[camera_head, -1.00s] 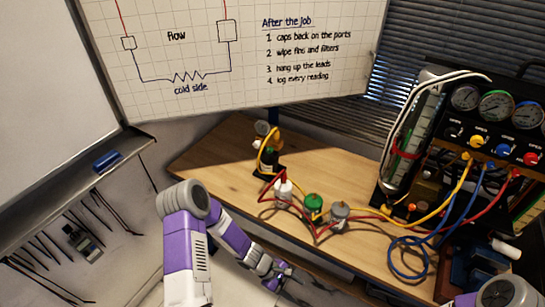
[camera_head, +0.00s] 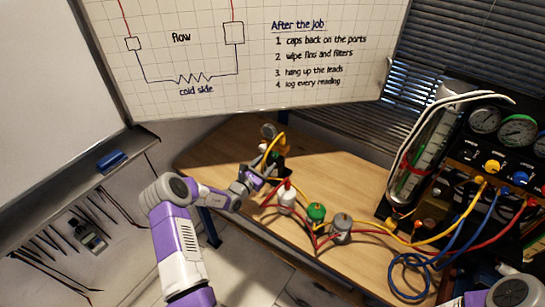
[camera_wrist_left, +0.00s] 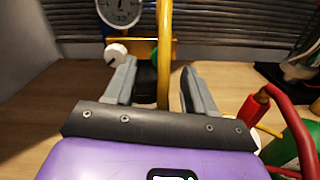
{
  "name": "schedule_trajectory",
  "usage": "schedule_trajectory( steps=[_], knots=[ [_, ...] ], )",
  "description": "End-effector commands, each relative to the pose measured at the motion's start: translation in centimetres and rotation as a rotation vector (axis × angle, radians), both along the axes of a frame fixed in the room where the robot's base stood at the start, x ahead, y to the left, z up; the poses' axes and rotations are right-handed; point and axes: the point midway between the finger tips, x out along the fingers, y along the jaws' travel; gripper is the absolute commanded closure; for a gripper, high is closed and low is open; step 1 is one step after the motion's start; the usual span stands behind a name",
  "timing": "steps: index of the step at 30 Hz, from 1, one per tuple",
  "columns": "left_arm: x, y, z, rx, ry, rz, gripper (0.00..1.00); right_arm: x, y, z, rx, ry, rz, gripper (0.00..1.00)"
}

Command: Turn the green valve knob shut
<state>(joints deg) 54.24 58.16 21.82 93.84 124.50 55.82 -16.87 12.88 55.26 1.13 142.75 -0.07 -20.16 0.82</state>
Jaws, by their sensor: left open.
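In the left wrist view a green knob (camera_wrist_left: 155,56) shows in part on a small gauge stand, mostly hidden behind a yellow hose (camera_wrist_left: 164,40). A white knob (camera_wrist_left: 116,53) sits left of it, under a round gauge (camera_wrist_left: 119,10). In the head view the gauge stand (camera_head: 269,132) is at the back left of the bench; I cannot make out its green knob there. My left gripper (camera_head: 258,174) is open just in front of the stand. In the wrist view its fingers (camera_wrist_left: 157,70) stand apart, with the hose between them in the picture. My right gripper is out of view.
White (camera_head: 287,197), green (camera_head: 316,213) and grey (camera_head: 341,228) bottles with red hoses stand right of my left gripper. A panel with gauges (camera_head: 518,130) and coloured knobs is at the right. A blue hose (camera_head: 407,275) lies coiled on the wooden bench (camera_head: 330,180).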

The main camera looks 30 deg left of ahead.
Motion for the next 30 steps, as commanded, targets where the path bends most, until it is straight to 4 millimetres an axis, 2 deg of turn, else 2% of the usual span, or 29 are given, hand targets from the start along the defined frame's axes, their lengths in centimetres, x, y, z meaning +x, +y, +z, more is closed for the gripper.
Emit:
schedule_trajectory(
  steps=[3, 9, 20, 23, 30],
  knots=[
    [1.9, -0.3, -0.1, 0.0, 0.0, -0.002, 0.45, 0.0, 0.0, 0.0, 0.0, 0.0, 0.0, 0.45],
    [3.9, -0.5, -0.1, 0.0, 0.0, -0.003, 0.45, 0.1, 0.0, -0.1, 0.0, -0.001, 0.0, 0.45],
    [4.5, -0.5, 0.0, -0.001, 0.003, -0.004, 0.45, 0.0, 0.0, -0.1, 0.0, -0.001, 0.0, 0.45],
    [4.5, -0.5, 0.0, -0.001, 0.003, -0.004, 0.57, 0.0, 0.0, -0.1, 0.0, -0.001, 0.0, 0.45],
    [4.5, -0.5, 0.0, 0.0, 0.003, -0.004, 0.94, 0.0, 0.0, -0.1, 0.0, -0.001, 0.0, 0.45]
  ],
)
